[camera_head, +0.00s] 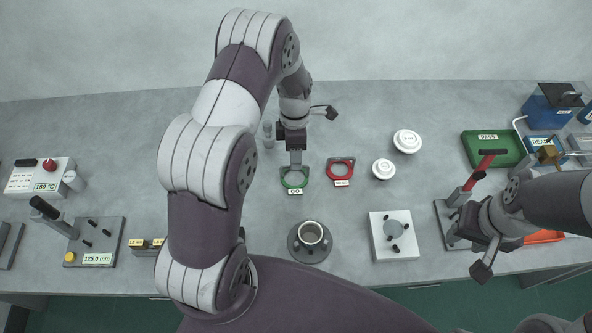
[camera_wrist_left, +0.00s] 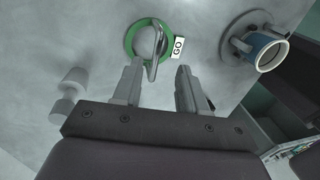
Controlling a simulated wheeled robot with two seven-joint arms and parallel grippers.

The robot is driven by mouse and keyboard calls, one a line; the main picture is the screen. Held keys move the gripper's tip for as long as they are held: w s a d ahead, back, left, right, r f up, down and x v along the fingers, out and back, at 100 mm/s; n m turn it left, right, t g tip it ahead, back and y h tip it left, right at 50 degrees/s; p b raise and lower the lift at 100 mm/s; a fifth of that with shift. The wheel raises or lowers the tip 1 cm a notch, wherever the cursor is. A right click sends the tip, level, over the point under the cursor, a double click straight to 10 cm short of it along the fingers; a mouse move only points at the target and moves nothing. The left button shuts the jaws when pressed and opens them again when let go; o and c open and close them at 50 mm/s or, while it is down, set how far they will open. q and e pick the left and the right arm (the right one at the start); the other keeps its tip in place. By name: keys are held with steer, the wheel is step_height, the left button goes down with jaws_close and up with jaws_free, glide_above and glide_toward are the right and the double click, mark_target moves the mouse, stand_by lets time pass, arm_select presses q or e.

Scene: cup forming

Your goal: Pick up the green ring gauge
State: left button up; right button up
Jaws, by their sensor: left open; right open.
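The green ring gauge (camera_head: 283,179) lies flat on the grey bench, with a "GO" tag on its near side. In the left wrist view the ring (camera_wrist_left: 131,42) shows a raised grey grip piece across it. My left gripper (camera_head: 296,160) is at the ring's far edge in the head view, pointing down.
A red ring gauge (camera_head: 341,181) lies just right of the green one. White round pieces (camera_head: 384,169) are further right. A round holder with a cup (camera_head: 311,233) stands nearer, beside a pale block with pegs (camera_head: 378,249). A green PASS tray (camera_head: 480,157) is at the right.

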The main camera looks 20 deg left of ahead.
mark_target(292, 190)
arm_select(q)
steer(key=f, duration=0.2)
steer(key=f+p, duration=0.1)
steer(key=f, duration=0.1)
steer(key=s+f, duration=0.1)
steer(key=f, duration=0.1)
steer(key=shift+f+p, duration=0.2)
steer(key=shift+p, duration=0.15)
steer(key=shift+a+f, duration=0.1)
steer(key=shift+f, duration=0.35)
jaws_close()
